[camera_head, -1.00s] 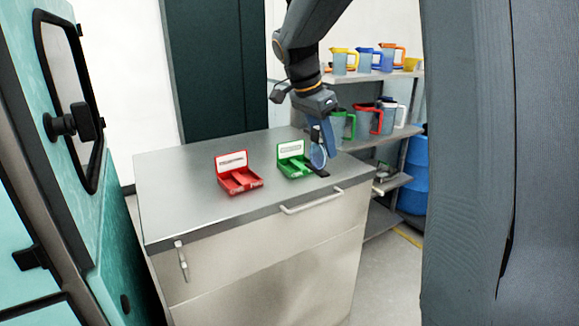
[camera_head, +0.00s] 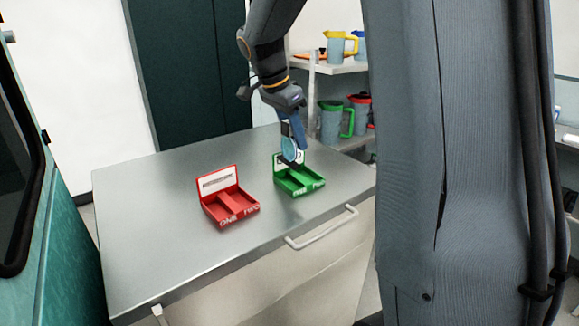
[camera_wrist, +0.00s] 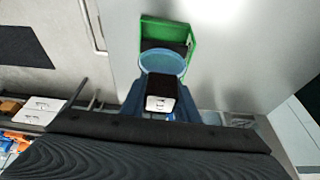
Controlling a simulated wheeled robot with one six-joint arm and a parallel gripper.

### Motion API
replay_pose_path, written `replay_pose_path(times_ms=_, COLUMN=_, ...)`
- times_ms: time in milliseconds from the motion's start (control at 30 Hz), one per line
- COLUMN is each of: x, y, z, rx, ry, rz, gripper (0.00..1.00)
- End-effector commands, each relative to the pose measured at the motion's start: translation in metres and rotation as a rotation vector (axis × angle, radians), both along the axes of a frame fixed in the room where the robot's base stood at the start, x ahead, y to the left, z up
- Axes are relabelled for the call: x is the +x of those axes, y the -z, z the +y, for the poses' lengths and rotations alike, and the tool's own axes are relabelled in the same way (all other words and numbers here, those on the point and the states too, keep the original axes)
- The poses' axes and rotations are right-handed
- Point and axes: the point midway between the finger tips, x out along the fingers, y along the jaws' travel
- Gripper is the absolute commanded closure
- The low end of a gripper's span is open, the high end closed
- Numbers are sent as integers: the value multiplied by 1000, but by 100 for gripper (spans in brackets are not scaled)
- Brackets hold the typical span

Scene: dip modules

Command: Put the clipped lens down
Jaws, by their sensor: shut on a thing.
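My gripper (camera_head: 291,138) is shut on the clipped lens. The lens is a round, pale blue disc (camera_head: 289,150) held above the green tray in the head view. In the wrist view the lens (camera_wrist: 163,62) sticks out past a black clip with a white end face (camera_wrist: 160,103), between my two blue fingers (camera_wrist: 158,90). The green two-compartment tray (camera_head: 313,187) stands on the grey counter, with a white label on its back wall, partly hidden by my gripper. In the wrist view the lens overlaps the green tray's edge (camera_wrist: 193,45). I cannot tell whether the lens touches the tray.
A red two-compartment tray (camera_head: 213,211), marked ONE and TWO, stands left of the green one. The counter (camera_head: 150,220) is otherwise clear. Shelves with several jugs (camera_head: 336,47) stand behind at the right. A drawer handle (camera_head: 322,228) juts from the counter's front.

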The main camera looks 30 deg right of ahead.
Motion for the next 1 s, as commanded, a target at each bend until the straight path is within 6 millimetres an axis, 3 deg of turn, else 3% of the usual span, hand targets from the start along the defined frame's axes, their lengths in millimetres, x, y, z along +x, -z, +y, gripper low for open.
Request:
replay_pose_path(times_ms=133, x=-1, y=24, z=-1, rx=0, ry=1, rz=4, gripper=95)
replay_pose_path(times_ms=600, x=0, y=70, z=1, rx=0, ry=-3, rz=1, gripper=95)
replay_pose_path(times_ms=967, x=1, y=75, z=2, rx=0, ry=-3, rz=-1, gripper=95)
replay_pose_path(times_ms=1000, x=0, y=74, z=2, rx=0, ry=-3, rz=-1, gripper=66)
